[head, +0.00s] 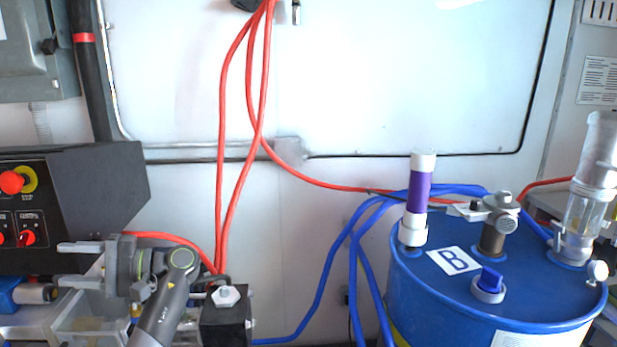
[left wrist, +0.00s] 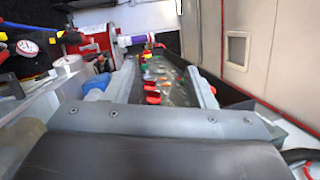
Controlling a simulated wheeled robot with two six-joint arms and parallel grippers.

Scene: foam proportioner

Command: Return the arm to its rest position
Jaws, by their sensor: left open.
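My left gripper (head: 64,264) is at the lower left of the head view, with its fingers pointing left. The fingers are apart, and I see nothing held between them. They are in front of the lower part of a dark control panel (head: 95,185); whether they touch it cannot be told. In the left wrist view the gripper's two fingers (left wrist: 160,75) stand apart, with the panel's coloured buttons showing between them. My right gripper is not in view.
A blue drum (head: 480,310) marked B stands at the right, with a purple and white cylinder (head: 418,195) on top. Red hoses (head: 257,90) hang in the middle, and blue hoses (head: 335,265) run to the drum. A black block (head: 226,318) and clear bin (head: 90,325) are near the gripper.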

